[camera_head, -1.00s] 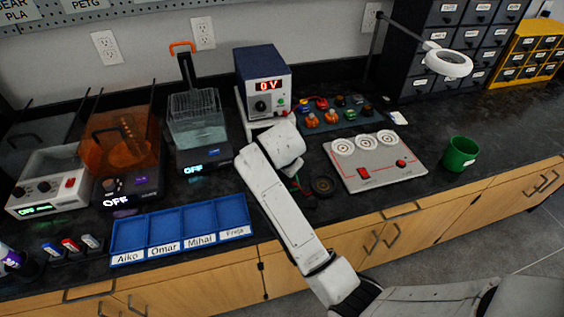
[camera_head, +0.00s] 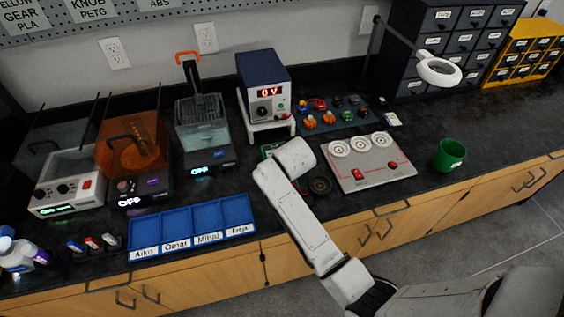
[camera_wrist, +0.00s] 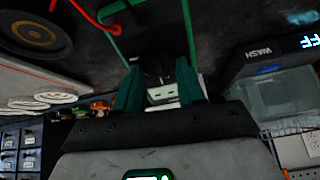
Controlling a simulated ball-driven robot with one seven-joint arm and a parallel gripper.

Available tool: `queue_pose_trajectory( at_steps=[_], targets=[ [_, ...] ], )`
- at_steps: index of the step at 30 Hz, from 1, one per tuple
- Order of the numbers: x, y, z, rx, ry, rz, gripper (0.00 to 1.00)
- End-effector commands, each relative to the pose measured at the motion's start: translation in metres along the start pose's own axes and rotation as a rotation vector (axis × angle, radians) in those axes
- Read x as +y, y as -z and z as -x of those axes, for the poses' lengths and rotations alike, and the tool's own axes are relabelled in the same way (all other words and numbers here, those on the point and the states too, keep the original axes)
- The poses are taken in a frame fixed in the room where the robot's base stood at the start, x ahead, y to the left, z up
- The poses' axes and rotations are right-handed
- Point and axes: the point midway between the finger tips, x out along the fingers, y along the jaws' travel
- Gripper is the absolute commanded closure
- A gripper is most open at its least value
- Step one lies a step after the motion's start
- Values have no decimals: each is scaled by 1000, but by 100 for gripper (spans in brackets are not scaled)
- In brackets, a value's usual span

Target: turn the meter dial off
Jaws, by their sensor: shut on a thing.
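The meter is mostly hidden behind my white arm in the head view; only a green edge (camera_head: 268,149), which looks like its case, shows left of the wrist. In the wrist view my gripper (camera_wrist: 161,88) points down at the bench, with dark green parts on both sides and a small white piece between them. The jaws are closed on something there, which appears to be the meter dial. The dial's face and pointer are hidden.
The power supply (camera_head: 264,80) reading 0 V stands behind my wrist. A grey panel (camera_head: 370,170) with a red switch is to the right, and a dark round coil (camera_head: 320,185) lies close to my arm. The blue labelled tray (camera_head: 192,218) is left. Bench right of the green cup (camera_head: 448,154) is clear.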

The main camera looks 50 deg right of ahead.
Motion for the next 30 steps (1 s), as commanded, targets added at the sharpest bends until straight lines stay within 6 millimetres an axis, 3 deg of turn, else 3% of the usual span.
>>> queue_pose_trajectory(
  at_steps=[10,25,26,30],
  targets=[
    [0,0,1,-1,21,117,91],
    [0,0,0,0,24,133,91],
    [0,0,0,0,23,133,58],
    [0,0,0,0,23,133,45]
  ],
)
